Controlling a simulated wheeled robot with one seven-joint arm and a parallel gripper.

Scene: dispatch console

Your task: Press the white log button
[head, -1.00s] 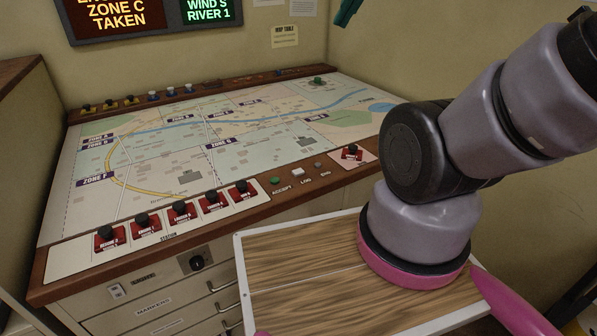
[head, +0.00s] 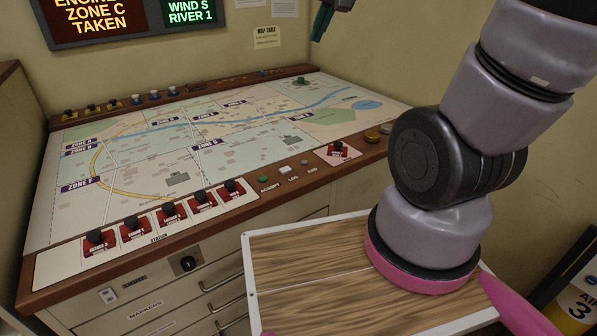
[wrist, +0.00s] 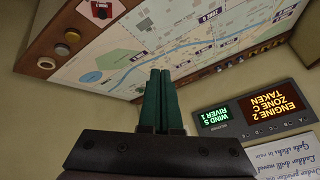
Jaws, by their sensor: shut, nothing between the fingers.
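The white log button (head: 285,169) is a small pale cap on the wooden front rail of the map table in the head view, with a LOG label in front of it. My gripper (head: 321,22) shows as green fingers at the top of the head view, above and behind the table, well away from the button. The wrist view shows the green fingers (wrist: 161,72) together and empty. The log button is not visible in the wrist view.
Red switches with black knobs (head: 168,214) line the front left of the rail. Another red switch (head: 337,150) and round buttons (head: 372,136) lie right of the log button. A wall display (head: 95,20) hangs behind. A wood-topped tray (head: 300,265) is at front.

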